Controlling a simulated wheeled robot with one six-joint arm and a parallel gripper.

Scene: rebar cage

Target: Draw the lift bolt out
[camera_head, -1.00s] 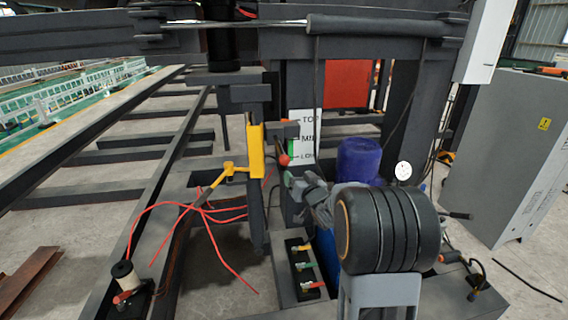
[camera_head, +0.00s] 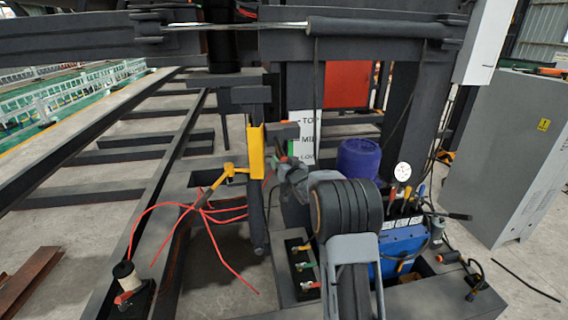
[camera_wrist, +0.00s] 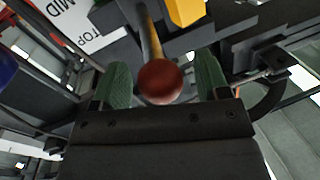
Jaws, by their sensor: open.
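The lift bolt (camera_wrist: 160,82) shows in the wrist view as a red ball knob on a thin shaft. The shaft runs away toward a yellow bracket (camera_wrist: 187,10). My gripper (camera_wrist: 163,72) is open, with one green finger on each side of the knob and a gap visible on both sides. In the head view my gripper (camera_head: 288,160) is just right of the yellow bracket (camera_head: 256,150), in front of the label plate. It hides the knob there.
The label plate (camera_head: 306,130) reads TOP, MID and a partly hidden third word. A blue drum (camera_head: 359,158) and a blue box with tools (camera_head: 402,243) stand to the right. Red cables (camera_head: 215,235) lie left. A lever valve block (camera_head: 302,268) sits below.

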